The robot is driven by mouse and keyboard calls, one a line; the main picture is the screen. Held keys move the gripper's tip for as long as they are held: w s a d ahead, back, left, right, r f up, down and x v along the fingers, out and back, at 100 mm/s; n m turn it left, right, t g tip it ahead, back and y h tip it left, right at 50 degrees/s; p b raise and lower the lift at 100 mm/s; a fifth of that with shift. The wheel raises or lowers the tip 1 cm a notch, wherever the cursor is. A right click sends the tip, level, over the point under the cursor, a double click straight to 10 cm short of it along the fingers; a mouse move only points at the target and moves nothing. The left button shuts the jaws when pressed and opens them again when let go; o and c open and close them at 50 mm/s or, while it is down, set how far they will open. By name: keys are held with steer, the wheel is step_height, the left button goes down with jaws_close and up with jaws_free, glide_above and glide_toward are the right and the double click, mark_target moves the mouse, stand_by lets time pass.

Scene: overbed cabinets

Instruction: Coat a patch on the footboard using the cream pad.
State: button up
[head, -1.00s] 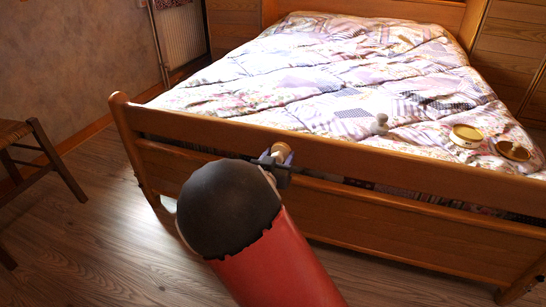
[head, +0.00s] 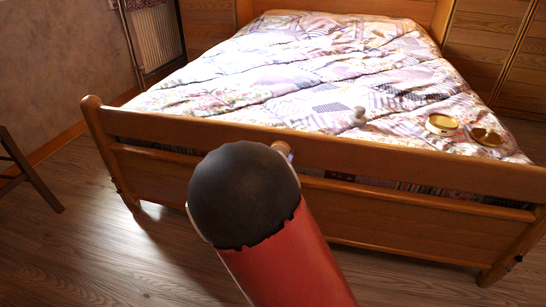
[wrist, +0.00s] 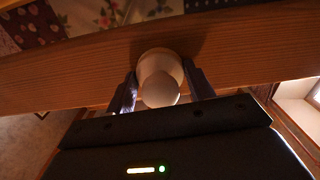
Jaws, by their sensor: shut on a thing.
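The cream pad (wrist: 160,88) has a round knob and a wider pale disc. In the wrist view my gripper (wrist: 162,76) is shut on it, with one dark finger on each side. The disc faces the top rail of the wooden footboard (wrist: 60,75) and appears to be against it; the contact face is hidden. In the head view the footboard (head: 400,165) crosses the bed's near end. A small part of the pad (head: 283,148) shows there at the rail, and my arm hides the gripper. I cannot make out a coated patch.
On the quilt (head: 270,85) lie a small grey-white knobbed object (head: 359,116), an open yellow tin (head: 441,124) and a second gold round piece (head: 487,137). A chair leg (head: 30,170) stands at the left edge. The floor (head: 90,240) at left is clear.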

mark_target(314, 154)
steer(key=shift+s+d, duration=0.4)
steer(key=shift+d, duration=0.65)
steer(key=shift+s+d, duration=0.45)
steer(key=shift+d, duration=0.55)
steer(key=shift+s+d, duration=0.4)
steer(key=shift+d, duration=0.65)
steer(key=shift+s+d+r, duration=0.1)
steer(key=shift+s+d, duration=0.25)
steer(key=shift+d, duration=0.75)
steer(key=shift+s+d+f, duration=0.1)
steer(key=shift+s+d, duration=0.25)
steer(key=shift+d, duration=0.8)
steer(key=shift+s+d+r, duration=0.1)
steer(key=shift+s+d, duration=0.25)
steer(key=shift+d, duration=0.75)
steer(key=shift+s+d, duration=0.4)
steer(key=shift+d, duration=0.6)
steer(key=shift+s+d, duration=0.35)
steer(key=shift+d, duration=0.6)
steer(key=shift+s+d, duration=0.4)
steer(key=shift+d, duration=0.6)
steer(key=shift+w+a, duration=0.4)
steer(key=shift+a, duration=0.5)
steer(key=shift+w+a, duration=0.4)
steer(key=shift+a, duration=0.45)
